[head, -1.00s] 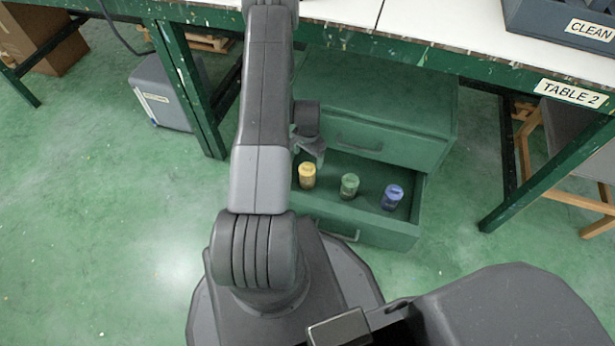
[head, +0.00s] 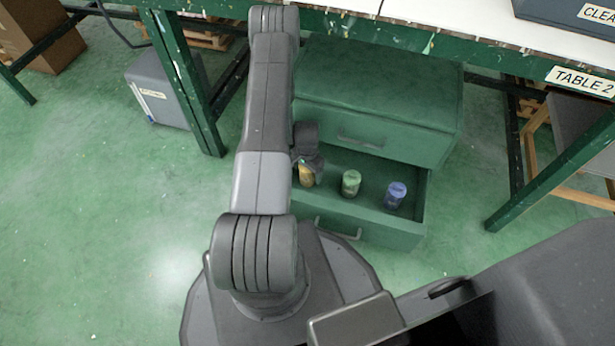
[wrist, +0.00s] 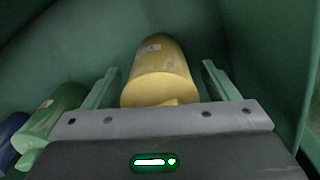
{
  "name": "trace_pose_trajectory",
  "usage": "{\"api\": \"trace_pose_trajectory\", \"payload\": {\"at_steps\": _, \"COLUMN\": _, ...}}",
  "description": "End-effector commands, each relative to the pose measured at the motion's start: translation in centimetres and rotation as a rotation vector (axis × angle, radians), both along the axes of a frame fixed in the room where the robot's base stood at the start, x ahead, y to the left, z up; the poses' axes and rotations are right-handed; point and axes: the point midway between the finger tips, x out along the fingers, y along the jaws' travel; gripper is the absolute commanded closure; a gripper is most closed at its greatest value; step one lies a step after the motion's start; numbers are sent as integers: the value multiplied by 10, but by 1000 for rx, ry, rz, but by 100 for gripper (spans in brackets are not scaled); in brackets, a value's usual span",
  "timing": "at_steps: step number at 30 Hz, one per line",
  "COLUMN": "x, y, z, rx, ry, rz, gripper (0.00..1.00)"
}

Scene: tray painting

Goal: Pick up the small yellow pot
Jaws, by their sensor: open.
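The small yellow pot (head: 306,175) stands in the open lower drawer, at its left end. In the wrist view the yellow pot (wrist: 160,75) lies between the two fingers of my gripper (wrist: 160,85), with a gap on both sides. My gripper is open. In the head view my gripper (head: 308,163) is over the pot and hides its top. A green pot (head: 351,183) stands to the right of the yellow one, and a blue pot (head: 395,195) is farther right. Both also show at the left of the wrist view, the green pot (wrist: 55,120) nearer.
The drawer front (head: 370,232) and its side walls stand close around the pots. The closed upper drawer (head: 350,130) and cabinet top are behind, under the paint-spattered table (head: 430,45). A table leg (head: 185,90) is at the left. Open floor lies left of my arm.

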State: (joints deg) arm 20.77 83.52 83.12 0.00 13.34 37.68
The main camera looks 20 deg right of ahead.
Motion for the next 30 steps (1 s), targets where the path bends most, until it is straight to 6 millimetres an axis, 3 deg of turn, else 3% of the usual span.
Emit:
{"api": "trace_pose_trajectory", "payload": {"at_steps": 3, "x": 0, "y": 0, "z": 1, "rx": 0, "ry": 0, "rz": 0, "gripper": 22}}
{"api": "trace_pose_trajectory", "payload": {"at_steps": 9, "x": 0, "y": 0, "z": 1, "rx": 0, "ry": 0, "rz": 0, "gripper": 57}}
{"api": "trace_pose_trajectory", "payload": {"at_steps": 20, "x": 0, "y": 0, "z": 4, "rx": 0, "ry": 0, "rz": 0, "gripper": 57}}
{"api": "trace_pose_trajectory", "payload": {"at_steps": 23, "x": 0, "y": 0, "z": 16, "rx": 0, "ry": -1, "rz": 0, "gripper": 57}}
{"api": "trace_pose_trajectory", "payload": {"at_steps": 30, "x": 1, "y": 0, "z": 65, "rx": -1, "ry": -2, "rz": 0, "gripper": 57}}
